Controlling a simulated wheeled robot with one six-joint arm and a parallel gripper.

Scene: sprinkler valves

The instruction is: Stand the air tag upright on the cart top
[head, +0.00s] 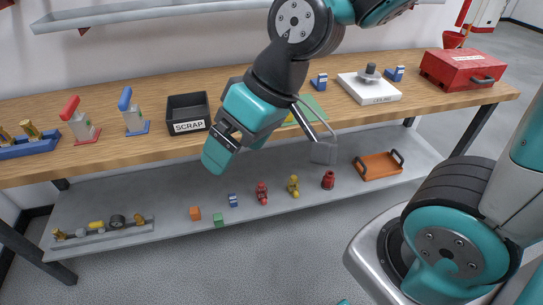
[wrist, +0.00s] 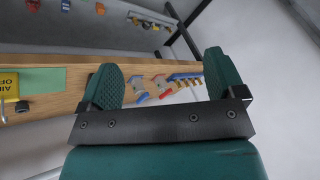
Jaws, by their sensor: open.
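A yellow tag lettered "AIR" and "OFF" (wrist: 8,84) shows at the left edge of the wrist view, partly cut off, at the wooden bench. In the head view a bit of yellow (head: 289,119) shows beside my arm, mostly hidden; I cannot tell if it is this tag. My gripper (head: 236,152) is open and empty in front of the bench edge, below the SCRAP bin. Its two teal fingers stand wide apart in the wrist view (wrist: 160,70), with the tag outside them to the left. I cannot make out the cart top.
The wooden bench (head: 130,151) holds a black SCRAP bin (head: 188,113), red-handled (head: 79,121) and blue-handled (head: 133,112) valves, a white CEILING block (head: 369,88) and a red case (head: 462,68). The lower shelf (head: 165,190) carries small parts and an orange tray (head: 378,165). Floor in front is clear.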

